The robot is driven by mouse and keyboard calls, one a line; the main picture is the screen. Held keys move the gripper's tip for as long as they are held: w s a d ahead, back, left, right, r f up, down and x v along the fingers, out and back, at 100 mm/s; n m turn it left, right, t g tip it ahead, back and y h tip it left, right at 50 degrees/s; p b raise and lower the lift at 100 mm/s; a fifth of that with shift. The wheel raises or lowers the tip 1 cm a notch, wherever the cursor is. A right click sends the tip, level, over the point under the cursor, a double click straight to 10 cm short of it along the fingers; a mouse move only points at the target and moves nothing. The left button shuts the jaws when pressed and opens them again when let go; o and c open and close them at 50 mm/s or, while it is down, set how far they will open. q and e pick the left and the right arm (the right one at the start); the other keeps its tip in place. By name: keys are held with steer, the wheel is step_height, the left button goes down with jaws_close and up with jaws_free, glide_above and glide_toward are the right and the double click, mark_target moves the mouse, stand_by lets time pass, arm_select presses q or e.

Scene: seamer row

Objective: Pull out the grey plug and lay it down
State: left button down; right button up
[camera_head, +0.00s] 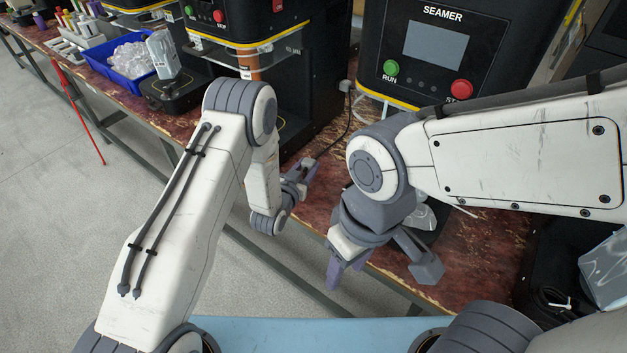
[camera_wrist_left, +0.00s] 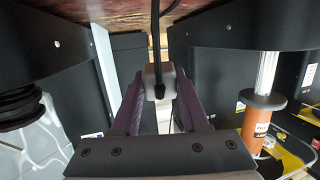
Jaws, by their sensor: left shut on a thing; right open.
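My left gripper (camera_head: 312,164) is shut low over the tabletop between two black machines. In the left wrist view its purple fingertips (camera_wrist_left: 159,80) close on both sides of the grey plug (camera_wrist_left: 157,74), whose dark cable end faces the camera. In the head view the plug cannot be made out clearly at the fingertips. A small grey block (camera_head: 345,86) sits higher up, and a black cable (camera_head: 349,122) runs down from it towards my left gripper. I cannot tell whether the plug is seated in anything. My right gripper (camera_head: 382,276) is open and empty before the table's front edge.
The seamer (camera_head: 437,45) stands behind my right arm; another black machine (camera_head: 310,75) with an orange cylinder stands left of it. A blue bin (camera_head: 112,70) of clear pieces is further left. Some dark red tabletop (camera_head: 480,255) is bare at the front right.

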mark_target(314, 189)
arm_select(q)
steer(key=shift+w+d+f+m+g+h+b, duration=0.25)
steer(key=shift+d+m+g+h+b, duration=0.1)
steer(key=shift+m+h, duration=0.2)
steer(key=shift+w+d+f+m+g+h+b, duration=0.15)
steer(key=shift+w+d+m+g+h+b, duration=0.2)
steer(key=shift+h, duration=0.3)
steer(key=shift+s+d+f+m+g+h+b, duration=0.15)
steer(key=shift+d+m+g+h+b, duration=0.15)
steer(key=shift+m+g+h, duration=0.15)
arm_select(e)
step_height(314, 189, down, 3)
steer(key=shift+f, duration=0.1)
arm_select(q)
steer(key=shift+f+b, duration=2.3)
steer(key=shift+f, duration=1)
arm_select(e)
step_height(314, 189, down, 4)
steer(key=shift+f, duration=0.25)
arm_select(q)
steer(key=shift+c, duration=1.7)
jaws_free()
